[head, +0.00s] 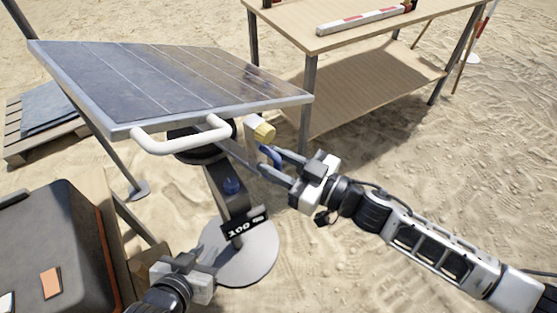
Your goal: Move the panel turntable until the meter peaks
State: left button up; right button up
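The solar panel (165,85) is tilted on a stand, with a white bar handle (185,138) along its near edge. A dark round mount (200,155), partly hidden by panel and handle, sits beneath it. A small black meter display (244,222) on the post shows white digits that look like 100.
The round grey base (255,255) stands on sand. A dark case (50,250) is at lower left. A pallet with a dark sheet (50,108) lies at left. A wooden table (370,95) with a red-and-white bar stands behind. Open sand lies at right.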

pick_arm(q)
jog(key=shift+s, duration=0.1)
pick_arm(e)
jog(key=shift+d, duration=0.1)
jog(key=shift+s+d, duration=0.15)
jog(key=shift+d, duration=0.05)
pick_arm(q)
jog(key=shift+w+d+f+b, duration=0.15)
jog(key=shift+w+f+b, duration=0.1)
jog(key=shift+b, duration=0.8)
pick_arm(e)
jog(key=v, duration=1.5)
pick_arm(q)
jog(key=shift+s+f, duration=0.1)
